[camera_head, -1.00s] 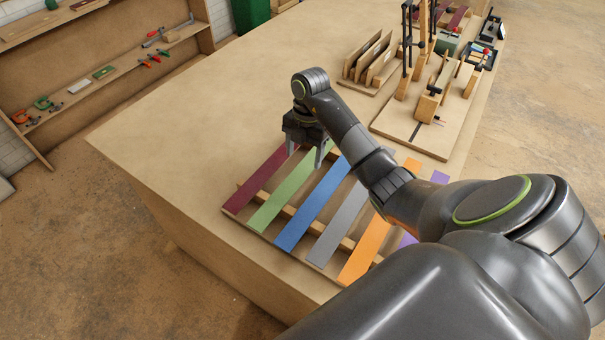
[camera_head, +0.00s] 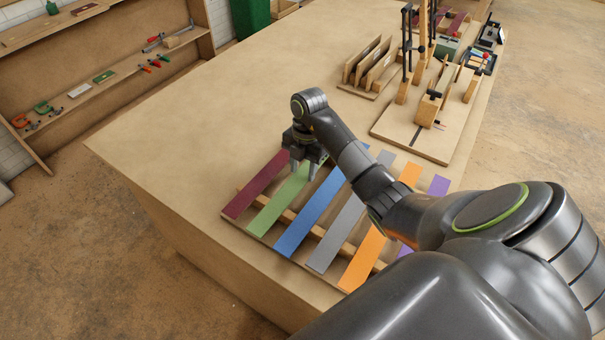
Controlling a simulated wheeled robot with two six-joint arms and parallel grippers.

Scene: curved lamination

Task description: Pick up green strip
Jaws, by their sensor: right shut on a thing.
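The green strip (camera_head: 277,207) lies across the wooden rack between a maroon strip (camera_head: 255,185) on its left and a blue strip (camera_head: 309,218) on its right. My right gripper (camera_head: 303,173) is at the far part of the green strip, one finger on each side, shut on it. The strip's far end is hidden behind the gripper. I cannot see any clear gap between the strip and the rack. My left gripper is not in view.
Grey (camera_head: 336,239), orange (camera_head: 363,259) and purple (camera_head: 439,186) strips lie farther right on the rack (camera_head: 237,221), partly behind my arm. A wooden clamping fixture (camera_head: 413,131) and a holder with boards (camera_head: 368,68) stand at the back. The table's left part is clear.

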